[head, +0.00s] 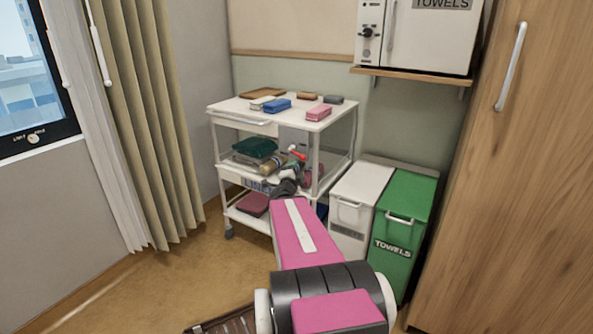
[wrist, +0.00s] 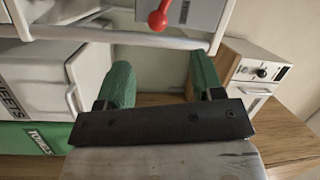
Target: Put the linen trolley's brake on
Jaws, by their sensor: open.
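The linen trolley (head: 300,104) is a white shelved cart against the back wall, partly covered by my arm in the head view. A red lever (head: 298,153) shows at its middle, just beyond my wrist. In the wrist view the red lever (wrist: 159,17) has a round knob and sits by a grey plate at the top edge, beyond the fingertips. My gripper (wrist: 160,72) has its two green fingers apart with nothing between them. A white trolley rail crosses just past the fingers. I cannot tell whether the fingers touch it.
Folded linens lie on the trolley's top and shelves. A white bin (head: 360,190) and a green towels bin (head: 402,212) stand close on the right. A wooden wardrobe (head: 510,190) is at far right. A curtain (head: 150,120) hangs left. Floor (head: 190,275) is clear at left.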

